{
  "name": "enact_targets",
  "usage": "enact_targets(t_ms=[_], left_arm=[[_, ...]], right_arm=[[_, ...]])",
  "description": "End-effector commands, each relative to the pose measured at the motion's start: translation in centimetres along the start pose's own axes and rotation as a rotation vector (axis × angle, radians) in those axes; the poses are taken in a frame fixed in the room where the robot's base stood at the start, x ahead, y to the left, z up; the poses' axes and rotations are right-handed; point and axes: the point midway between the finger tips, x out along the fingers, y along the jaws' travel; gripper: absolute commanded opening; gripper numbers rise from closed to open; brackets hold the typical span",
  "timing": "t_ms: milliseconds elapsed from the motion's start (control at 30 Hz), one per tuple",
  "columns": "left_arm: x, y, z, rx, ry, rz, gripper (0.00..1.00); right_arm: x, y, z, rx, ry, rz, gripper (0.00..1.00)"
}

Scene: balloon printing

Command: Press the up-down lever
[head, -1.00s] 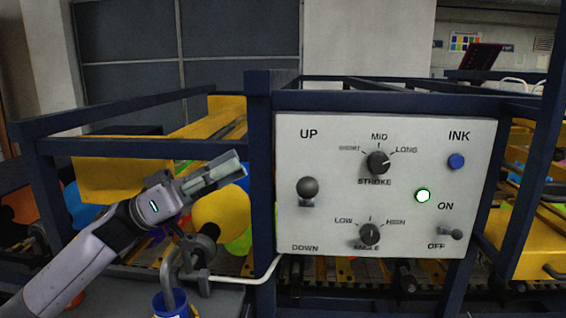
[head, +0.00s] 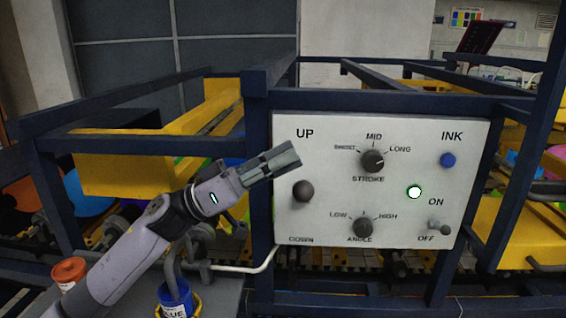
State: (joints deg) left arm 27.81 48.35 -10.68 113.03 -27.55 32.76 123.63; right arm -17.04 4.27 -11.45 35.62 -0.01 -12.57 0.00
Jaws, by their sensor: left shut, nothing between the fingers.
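The up-down lever (head: 303,191) is a dark round knob at the left of the white control panel (head: 330,268), between the words UP and DOWN. My left gripper (head: 296,157) is shut and empty. Its fingertips are above and slightly left of the knob in the picture, below the UP label, with a visible gap to the knob. How far they are in depth from the panel I cannot tell. My right gripper is not in view.
The panel also has a stroke dial (head: 373,160), an angle dial (head: 362,227), a blue ink button (head: 447,160), a lit indicator (head: 414,192) and an on-off switch (head: 438,228). A dark blue frame post (head: 258,190) stands left of it. A blue ink pot (head: 174,300) is at the lower left.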

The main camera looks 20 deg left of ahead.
Motion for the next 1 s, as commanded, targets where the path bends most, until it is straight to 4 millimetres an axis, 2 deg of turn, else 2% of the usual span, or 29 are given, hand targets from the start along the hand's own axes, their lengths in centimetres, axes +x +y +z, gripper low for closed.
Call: enact_targets(t_ms=[200, 667, 1000], left_arm=[[-0.5, 0.0, 1.4, -0.002, 0.001, 0.0, 0.0], [-0.7, 0.0, 1.7, 0.004, 0.0, 0.002, 0.0], [-1.1, 0.1, 2.4, 0.055, 0.0, 0.03, 0.0]], right_arm=[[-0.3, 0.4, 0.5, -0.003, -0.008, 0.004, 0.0], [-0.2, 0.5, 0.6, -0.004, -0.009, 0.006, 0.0], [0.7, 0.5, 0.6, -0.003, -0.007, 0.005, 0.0]])
